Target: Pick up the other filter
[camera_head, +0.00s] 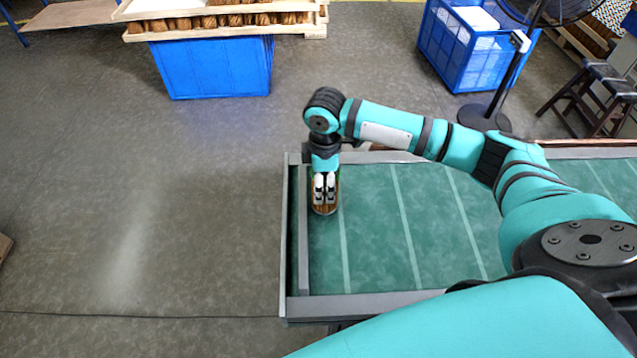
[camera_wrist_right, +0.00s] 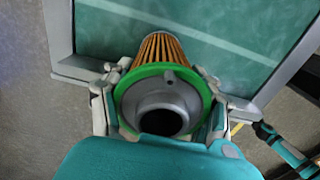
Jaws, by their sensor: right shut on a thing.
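My right gripper (camera_head: 324,188) reaches down at the left end of a green-topped conveyor (camera_head: 375,265). It is shut on a filter (camera_head: 324,210), which shows orange-brown pleats below the fingers. In the right wrist view the filter (camera_wrist_right: 158,85) has a green end ring, a grey cap with a dark round hole, and orange pleats. The fingers of my right gripper (camera_wrist_right: 160,108) press on both sides of the green ring. The filter's far end is hidden, so I cannot tell whether it touches the belt. My left gripper is out of view.
The conveyor has a grey raised frame (camera_head: 303,240) around it and pale stripes across its belt. Blue crates (camera_head: 213,68) (camera_head: 465,45) stand on the floor at the back. A black fan stand (camera_head: 487,117) and a dark stool (camera_head: 600,85) are at the back right.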

